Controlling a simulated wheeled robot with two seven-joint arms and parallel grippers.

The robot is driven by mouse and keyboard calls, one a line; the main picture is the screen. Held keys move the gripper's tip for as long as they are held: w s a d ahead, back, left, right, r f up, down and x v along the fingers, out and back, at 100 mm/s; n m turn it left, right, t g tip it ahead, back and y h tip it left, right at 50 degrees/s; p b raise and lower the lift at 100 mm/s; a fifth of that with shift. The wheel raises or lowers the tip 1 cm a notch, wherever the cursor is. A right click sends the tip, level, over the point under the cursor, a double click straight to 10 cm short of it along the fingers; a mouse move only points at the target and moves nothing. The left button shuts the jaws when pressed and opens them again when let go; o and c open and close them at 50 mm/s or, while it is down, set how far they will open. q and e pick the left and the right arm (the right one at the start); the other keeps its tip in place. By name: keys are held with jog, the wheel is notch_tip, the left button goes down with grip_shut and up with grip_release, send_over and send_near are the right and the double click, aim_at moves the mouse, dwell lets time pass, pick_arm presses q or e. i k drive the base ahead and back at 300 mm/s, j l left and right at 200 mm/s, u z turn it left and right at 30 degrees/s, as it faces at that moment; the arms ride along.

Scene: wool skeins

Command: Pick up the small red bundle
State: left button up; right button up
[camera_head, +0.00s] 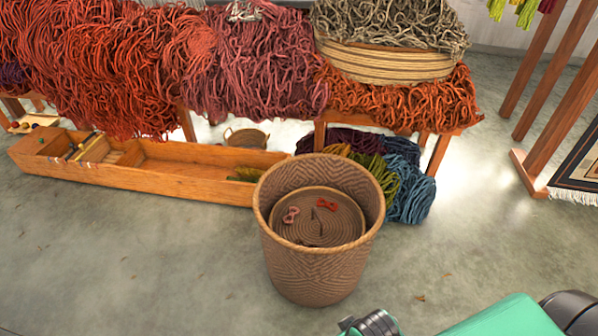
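A small red bundle (326,204), tied narrow in its middle, lies on a coiled round woven surface (318,228) inside the tall woven basket (318,268). A paler pinkish-red bundle (291,215) of similar size lies to its left on the same surface. A small dark upright stem or handle stands between them. The basket stands on the floor near the middle of the view. Neither of my grippers can be made out. Only teal and dark parts of my own arm show at the bottom right edge, apart from the basket.
A long wooden trough (180,182) lies left of and behind the basket. A bench (437,155) heaped with red and orange wool (250,65) is behind. Dark, green and blue skeins (408,188) lie under it. Floor at left and right front is clear.

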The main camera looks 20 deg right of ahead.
aim_at(327, 204)
jog(key=z, duration=0.9)
jog(key=i+l+z, duration=0.15)
jog(key=i+l, duration=0.45)
